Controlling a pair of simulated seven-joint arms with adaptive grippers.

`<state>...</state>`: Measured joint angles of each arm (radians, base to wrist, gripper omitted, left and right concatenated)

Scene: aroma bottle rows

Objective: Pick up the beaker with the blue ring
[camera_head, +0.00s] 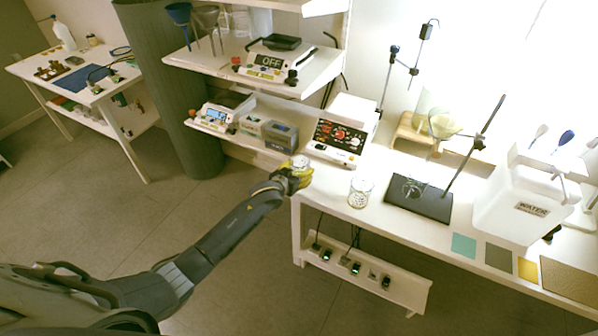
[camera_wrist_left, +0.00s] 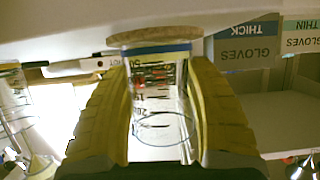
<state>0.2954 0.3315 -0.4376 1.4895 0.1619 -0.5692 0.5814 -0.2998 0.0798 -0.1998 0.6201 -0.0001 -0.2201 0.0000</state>
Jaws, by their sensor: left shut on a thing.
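My left gripper (camera_head: 297,176) is at the left end of the white bench, its yellow fingers closed around a clear beaker (camera_head: 301,161). In the left wrist view, which is upside down, the beaker (camera_wrist_left: 160,100) sits between both yellow fingers (camera_wrist_left: 162,115). A blue ring (camera_wrist_left: 155,48) runs around it, beside a tan disc (camera_wrist_left: 154,37) at its lower end. Whether the disc touches the bench, I cannot tell. A second clear beaker (camera_head: 360,192) stands on the bench to the right. My right gripper is not in view.
A control box (camera_head: 338,141) stands behind the held beaker, with glove boxes (camera_head: 280,135) on the shelf to the left. A dark stand base (camera_head: 420,199) and a white water tank (camera_head: 515,205) are farther right. The bench front between them is fairly clear.

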